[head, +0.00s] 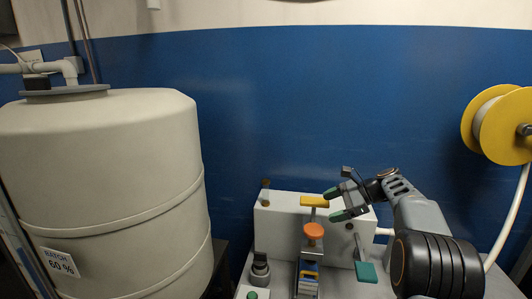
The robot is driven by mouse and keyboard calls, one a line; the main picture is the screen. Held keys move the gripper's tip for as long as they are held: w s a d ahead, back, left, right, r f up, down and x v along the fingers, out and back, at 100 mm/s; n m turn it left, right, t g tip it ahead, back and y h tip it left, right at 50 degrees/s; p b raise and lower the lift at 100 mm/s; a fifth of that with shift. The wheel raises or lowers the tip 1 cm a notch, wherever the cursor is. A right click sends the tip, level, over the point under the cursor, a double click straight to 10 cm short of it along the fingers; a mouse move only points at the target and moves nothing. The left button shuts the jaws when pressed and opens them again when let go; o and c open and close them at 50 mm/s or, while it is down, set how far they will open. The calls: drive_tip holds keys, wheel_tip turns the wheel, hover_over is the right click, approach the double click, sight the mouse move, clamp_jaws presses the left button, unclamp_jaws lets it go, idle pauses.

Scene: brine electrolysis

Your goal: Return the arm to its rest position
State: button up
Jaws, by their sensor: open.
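My gripper (334,204) is open, with its two green-tipped fingers apart and pointing left. Nothing shows between the fingers. In the picture it overlaps the right part of a pale box-shaped unit (277,228), beside a yellow bar-shaped handle (314,201). The upper fingertip appears close to the handle; I cannot tell whether they touch. My arm reaches in from the lower right, with its wrist bent toward the unit.
An orange knob (313,231) stands below the yellow handle, and a green paddle (366,271) lies to its right. A large beige tank (105,190) labelled "60 %" fills the left. A yellow reel (505,128) is at right. The space above the unit is clear.

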drive_tip(key=s+a+f+n+h, duration=0.1)
drive_tip(key=s+a+n+h, duration=0.2)
drive_tip(key=s, duration=0.4)
drive_tip(key=s+a+n+h, duration=0.3)
drive_tip(key=s, duration=0.3)
drive_tip(key=s+f+n+h, duration=0.2)
drive_tip(key=s+n, duration=0.3)
drive_tip(key=s, duration=0.3)
drive_tip(key=s+d+f+n+t+h, duration=0.1)
drive_tip(key=s+f+n+h, duration=0.2)
drive_tip(key=s+f+n, duration=0.2)
drive_tip(key=s, duration=0.3)
drive_tip(key=shift+d+f, duration=0.2)
drive_tip(key=shift+d, duration=0.1)
